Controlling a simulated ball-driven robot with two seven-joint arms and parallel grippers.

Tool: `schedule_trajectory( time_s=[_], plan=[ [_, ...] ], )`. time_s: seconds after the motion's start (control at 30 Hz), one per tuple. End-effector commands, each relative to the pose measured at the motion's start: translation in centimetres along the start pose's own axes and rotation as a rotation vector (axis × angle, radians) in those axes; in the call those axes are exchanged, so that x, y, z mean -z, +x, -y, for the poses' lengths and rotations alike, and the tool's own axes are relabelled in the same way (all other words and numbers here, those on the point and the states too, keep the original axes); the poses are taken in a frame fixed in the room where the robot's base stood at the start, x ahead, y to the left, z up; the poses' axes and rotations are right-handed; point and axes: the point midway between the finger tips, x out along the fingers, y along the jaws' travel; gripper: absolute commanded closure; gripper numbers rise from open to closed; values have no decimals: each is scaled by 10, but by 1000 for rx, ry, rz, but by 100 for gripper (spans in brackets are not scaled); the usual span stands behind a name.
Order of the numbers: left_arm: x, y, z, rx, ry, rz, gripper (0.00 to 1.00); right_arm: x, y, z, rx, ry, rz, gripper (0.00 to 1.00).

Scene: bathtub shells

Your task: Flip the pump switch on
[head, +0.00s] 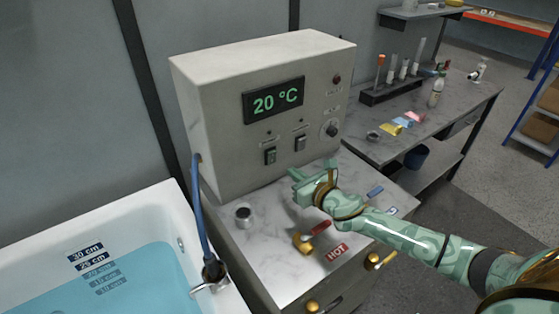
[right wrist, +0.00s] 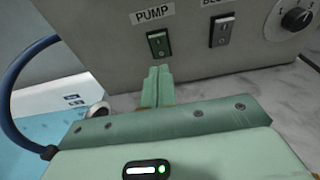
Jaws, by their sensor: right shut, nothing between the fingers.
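The control box (head: 260,115) has two rocker switches on its front. The pump switch (head: 270,156) is the left one, and in the right wrist view it (right wrist: 157,45) sits under the PUMP label with a dark green tint. My right gripper (head: 295,178) is in front of the box, low and to the right of the pump switch in the head view. In the right wrist view its closed green fingers (right wrist: 157,75) point at the box, just below the pump switch. They are empty. I cannot tell whether they touch the box. My left gripper is not in view.
A second switch (head: 300,143) and a dial (head: 330,129) are right of the pump switch. A display (head: 273,100) reads 20 °C. A red-handled HOT valve (head: 315,230) stands below my right arm. A bathtub (head: 120,215) with water is at left.

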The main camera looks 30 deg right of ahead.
Motion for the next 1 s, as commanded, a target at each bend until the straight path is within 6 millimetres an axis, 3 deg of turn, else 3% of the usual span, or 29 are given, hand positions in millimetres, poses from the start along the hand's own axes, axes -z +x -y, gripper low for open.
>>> schedule_trajectory(
  time_s=[0.2, 0.4, 1.0],
  plan=[
    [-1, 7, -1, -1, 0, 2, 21, -2, 45, 0, 1, 0, 2, 100],
    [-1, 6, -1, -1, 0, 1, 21, -10, 69, 0, 1, 0, 0, 100],
    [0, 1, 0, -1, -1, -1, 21, -20, 84, 0, 0, -1, 0, 100]
  ],
)
